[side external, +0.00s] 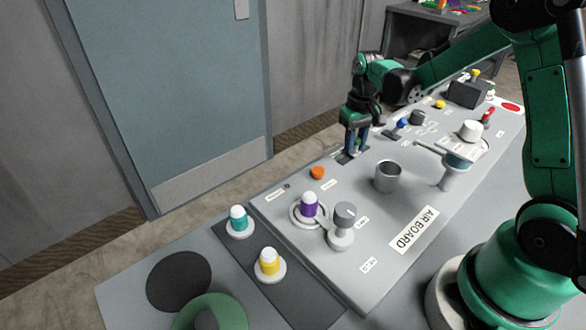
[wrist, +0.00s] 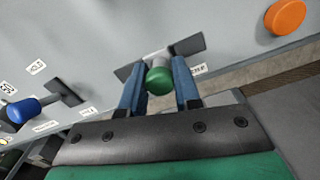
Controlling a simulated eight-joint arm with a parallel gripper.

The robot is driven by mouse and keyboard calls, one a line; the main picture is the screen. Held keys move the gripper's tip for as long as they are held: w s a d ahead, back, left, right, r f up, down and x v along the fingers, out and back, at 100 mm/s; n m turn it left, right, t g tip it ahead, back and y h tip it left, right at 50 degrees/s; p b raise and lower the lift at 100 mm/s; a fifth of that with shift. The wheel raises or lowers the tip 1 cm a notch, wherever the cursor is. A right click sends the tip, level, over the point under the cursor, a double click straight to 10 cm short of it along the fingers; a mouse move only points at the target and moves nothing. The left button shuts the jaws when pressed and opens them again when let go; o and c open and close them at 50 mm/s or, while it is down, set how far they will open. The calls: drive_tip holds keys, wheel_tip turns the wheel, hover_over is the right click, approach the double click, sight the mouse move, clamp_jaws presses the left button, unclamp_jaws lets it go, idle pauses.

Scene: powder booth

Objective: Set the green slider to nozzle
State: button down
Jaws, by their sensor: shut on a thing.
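The green slider (wrist: 159,79) has a round green knob on a grey stem and shows between my gripper's fingers in the wrist view. My gripper (wrist: 160,90) has two blue fingers, one on each side of the knob, and is shut on it. The slider sits in a dark slot (wrist: 188,44) in the grey board, with a small label (wrist: 199,70) beside it that I cannot read clearly. In the side view my gripper (side external: 352,150) reaches down to the board's far edge, and its fingers hide the green knob.
A blue slider knob (wrist: 24,110) is to the left in the wrist view, and an orange button (wrist: 285,17) is to the right.

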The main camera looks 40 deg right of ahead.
sight(344, 161)
drive_tip(key=shift+a, duration=1.65)
drive_tip(key=c, duration=0.6)
unclamp_jaws()
drive_tip(key=shift+d+r, duration=0.1)
drive_tip(key=shift+r, duration=2.75)
